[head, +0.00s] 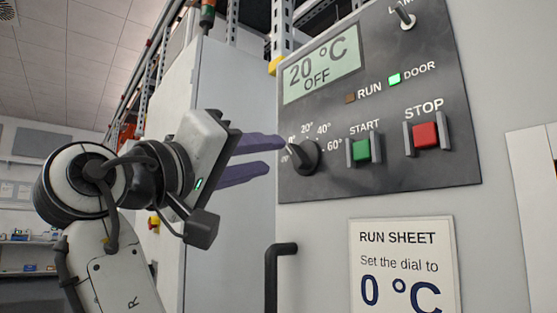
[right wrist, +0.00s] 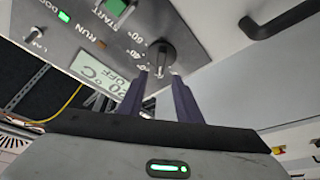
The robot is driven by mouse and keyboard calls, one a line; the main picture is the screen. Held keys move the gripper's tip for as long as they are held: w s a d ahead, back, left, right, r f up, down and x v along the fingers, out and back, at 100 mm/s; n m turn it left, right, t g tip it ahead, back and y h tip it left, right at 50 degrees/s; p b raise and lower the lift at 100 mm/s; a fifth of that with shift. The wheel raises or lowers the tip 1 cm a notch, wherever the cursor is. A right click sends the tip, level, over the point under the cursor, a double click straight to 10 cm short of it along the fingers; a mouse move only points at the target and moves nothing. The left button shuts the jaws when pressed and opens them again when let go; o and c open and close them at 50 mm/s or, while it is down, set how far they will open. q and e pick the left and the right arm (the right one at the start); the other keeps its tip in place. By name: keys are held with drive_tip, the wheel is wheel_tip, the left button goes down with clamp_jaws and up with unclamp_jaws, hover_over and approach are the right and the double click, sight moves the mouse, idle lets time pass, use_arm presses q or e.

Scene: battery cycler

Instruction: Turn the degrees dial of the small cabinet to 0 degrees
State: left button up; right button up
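The degrees dial (head: 304,157) is a dark round knob with a pale pointer on the cabinet's dark control panel (head: 375,185). Labels 20°, 40° and 60° are readable; those at its left are partly unclear. Its pointer looks turned to the upper left; I cannot tell the exact mark. The display (head: 321,73) reads 20 °C OFF. My right gripper (head: 276,155) is open, its two purple fingers apart and pointing at the dial from the left. In the right wrist view the dial (right wrist: 162,56) lies just beyond the fingertips, between their lines. My left gripper is not in view.
The START button (head: 361,150) and STOP button (head: 425,135) sit right of the dial between guards. A toggle switch (head: 405,17) is above. A black handle (head: 272,270) stands out below. A run sheet (head: 404,265) says to set the dial to 0 °C. The DOOR light (head: 394,79) is green.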

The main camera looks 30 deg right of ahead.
drive_tip(key=v, duration=0.4)
drive_tip(key=shift+d, duration=0.1)
idle(0.4)
